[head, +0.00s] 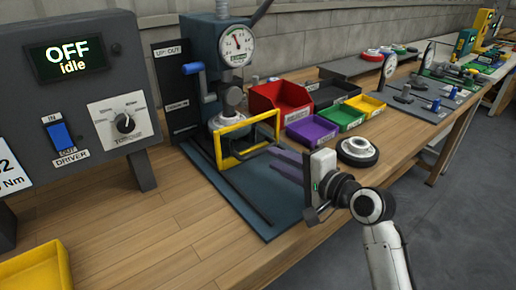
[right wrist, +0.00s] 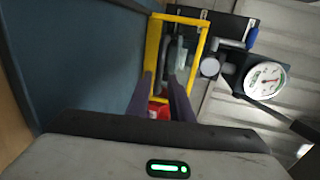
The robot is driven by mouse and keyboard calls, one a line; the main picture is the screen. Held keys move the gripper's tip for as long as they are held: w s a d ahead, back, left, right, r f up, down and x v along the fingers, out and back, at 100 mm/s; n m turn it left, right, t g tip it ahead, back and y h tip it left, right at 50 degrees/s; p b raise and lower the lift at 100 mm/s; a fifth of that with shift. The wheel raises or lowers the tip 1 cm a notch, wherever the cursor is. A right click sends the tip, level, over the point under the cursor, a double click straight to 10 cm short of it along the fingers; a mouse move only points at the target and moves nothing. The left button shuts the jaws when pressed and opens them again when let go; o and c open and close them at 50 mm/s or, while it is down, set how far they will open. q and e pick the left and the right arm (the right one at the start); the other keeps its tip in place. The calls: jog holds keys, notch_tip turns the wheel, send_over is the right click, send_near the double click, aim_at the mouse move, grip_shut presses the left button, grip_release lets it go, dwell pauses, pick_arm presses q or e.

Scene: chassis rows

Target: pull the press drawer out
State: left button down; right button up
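The blue-grey press (head: 212,40) stands on a dark blue base plate (head: 262,215), with a round dial gauge and a blue-handled lever. A yellow rectangular frame (head: 219,143) stands upright at its front, over dark rails on the plate. I cannot tell a separate drawer front from this frame. My right gripper (head: 270,155) is open, its two purple-grey fingers pointing at the frame from the right. In the right wrist view, the frame (right wrist: 152,55) lies ahead of the fingertips (right wrist: 165,75), with a grey bar behind the gap. Contact is unclear. My left gripper is out of view.
A control box (head: 75,90) reading "OFF idle" stands left of the press. Red (head: 281,99), purple (head: 312,131), green (head: 338,117) and yellow bins sit behind, near a dark round part (head: 357,152).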

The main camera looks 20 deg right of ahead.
aim_at(262, 153)
jog(key=b+x, duration=0.1)
jog(key=x, duration=0.6)
jog(key=shift+w+a+f, duration=0.1)
jog(key=shift+w+a, duration=0.05)
jog(key=shift+w, duration=0.2)
jog(key=shift+c, duration=0.4)
grip_shut()
